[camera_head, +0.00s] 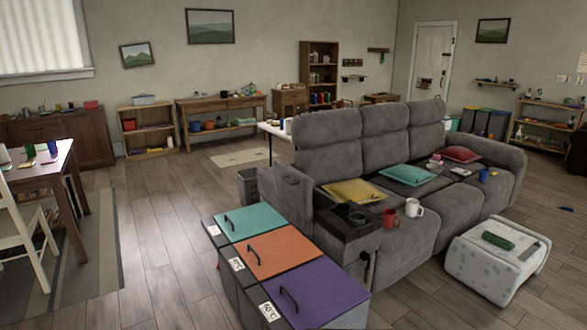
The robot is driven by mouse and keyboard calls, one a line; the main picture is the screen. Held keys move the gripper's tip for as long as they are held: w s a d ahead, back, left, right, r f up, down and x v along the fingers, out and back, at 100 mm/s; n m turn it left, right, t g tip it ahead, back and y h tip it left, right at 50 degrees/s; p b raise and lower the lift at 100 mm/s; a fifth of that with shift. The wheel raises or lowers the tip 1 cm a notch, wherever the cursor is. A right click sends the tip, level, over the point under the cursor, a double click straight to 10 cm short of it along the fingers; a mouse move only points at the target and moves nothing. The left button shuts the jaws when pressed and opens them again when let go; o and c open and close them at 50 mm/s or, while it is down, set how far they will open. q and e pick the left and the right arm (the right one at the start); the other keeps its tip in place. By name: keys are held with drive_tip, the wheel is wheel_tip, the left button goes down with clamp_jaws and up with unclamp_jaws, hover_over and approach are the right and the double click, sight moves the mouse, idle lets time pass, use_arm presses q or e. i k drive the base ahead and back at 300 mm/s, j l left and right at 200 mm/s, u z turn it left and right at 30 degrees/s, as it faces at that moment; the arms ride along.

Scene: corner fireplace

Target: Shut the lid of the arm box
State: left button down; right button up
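The grey sofa (405,225) stands in the middle of the room, facing right. Its near arm seems to be the arm box. A grey padded panel, which looks like the arm box lid (291,190), stands raised and tilted at the arm's back end. In front of it is a dark section with round cup-holder openings (348,221). The inside of the box is mostly hidden from this angle. A dark lever (368,271) shows on the arm's front side. Neither of my grippers is in view.
Bins with teal (252,222), orange (272,250) and purple (316,291) lids stand close beside the sofa's near end. A red mug (390,217) and white mug (413,208) rest by the arm. A pale footstool (496,258) stands right.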

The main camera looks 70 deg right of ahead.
sight(295, 188)
drive_tip(key=i+l+z, duration=0.1)
drive_tip(key=i+z, duration=0.95)
drive_tip(key=z, duration=0.15)
drive_tip(key=i+j+z, duration=0.2)
drive_tip(key=z, duration=0.25)
drive_tip(key=i+j, duration=0.05)
drive_tip(key=i, duration=0.05)
